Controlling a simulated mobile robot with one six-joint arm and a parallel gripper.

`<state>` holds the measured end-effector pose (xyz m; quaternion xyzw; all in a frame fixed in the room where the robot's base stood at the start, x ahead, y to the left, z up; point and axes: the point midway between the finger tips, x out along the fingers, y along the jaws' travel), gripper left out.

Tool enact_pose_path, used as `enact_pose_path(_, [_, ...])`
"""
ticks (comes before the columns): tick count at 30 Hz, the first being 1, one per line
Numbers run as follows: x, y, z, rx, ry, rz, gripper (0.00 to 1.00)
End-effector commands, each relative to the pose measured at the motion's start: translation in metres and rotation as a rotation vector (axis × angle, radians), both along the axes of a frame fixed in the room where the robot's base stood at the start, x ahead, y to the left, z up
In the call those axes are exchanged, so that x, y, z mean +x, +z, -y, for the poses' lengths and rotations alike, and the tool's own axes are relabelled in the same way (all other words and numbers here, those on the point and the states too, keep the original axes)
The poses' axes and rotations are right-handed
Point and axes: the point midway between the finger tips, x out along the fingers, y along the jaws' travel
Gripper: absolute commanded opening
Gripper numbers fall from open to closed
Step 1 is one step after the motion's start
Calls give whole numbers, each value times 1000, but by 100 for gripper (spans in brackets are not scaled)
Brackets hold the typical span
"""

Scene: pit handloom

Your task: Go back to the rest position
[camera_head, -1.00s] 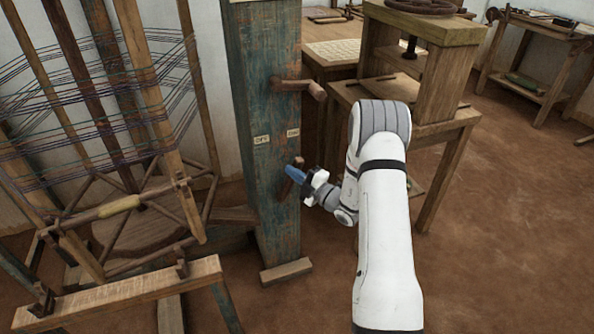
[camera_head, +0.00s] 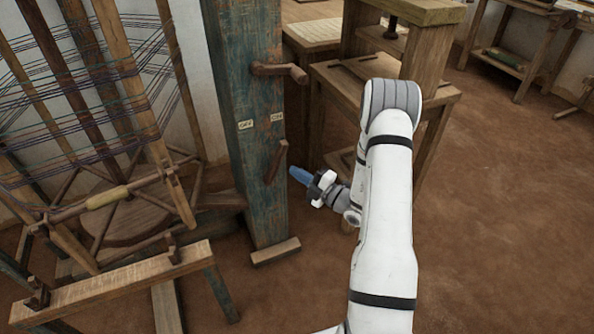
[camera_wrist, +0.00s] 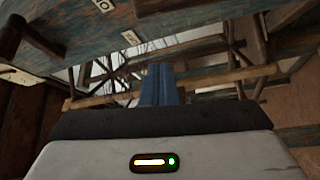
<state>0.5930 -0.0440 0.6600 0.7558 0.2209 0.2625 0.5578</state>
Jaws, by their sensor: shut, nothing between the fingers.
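My gripper (camera_head: 298,175) is shut and empty, with its blue fingers together, in the middle of the head view. It points left at the worn blue-green post (camera_head: 243,130) and sits just to the right of it. A short wooden lever (camera_head: 275,162) on the post stands tilted below two small labels (camera_head: 261,122). A gap shows between my fingertips and the lever. In the wrist view the closed blue fingers (camera_wrist: 158,84) point at wooden frame parts, and one label (camera_wrist: 103,5) shows at the top.
A wooden peg handle (camera_head: 280,71) juts from the post above my gripper. A warping frame with threads (camera_head: 85,80) and a wooden beam (camera_head: 110,285) stand at left. A wooden press stand (camera_head: 425,100) is behind my arm. The brown floor at right is clear.

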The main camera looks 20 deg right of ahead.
Motion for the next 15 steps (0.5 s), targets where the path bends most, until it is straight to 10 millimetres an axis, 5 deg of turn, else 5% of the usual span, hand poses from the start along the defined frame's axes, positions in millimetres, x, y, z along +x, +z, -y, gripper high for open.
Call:
enact_pose_path(8, [-1,10,-5,-25,22,17,0])
enact_pose_path(11, [-8,38,-24,-115,98,76,0])
enact_pose_path(15, [-36,100,-70,-355,304,257,0])
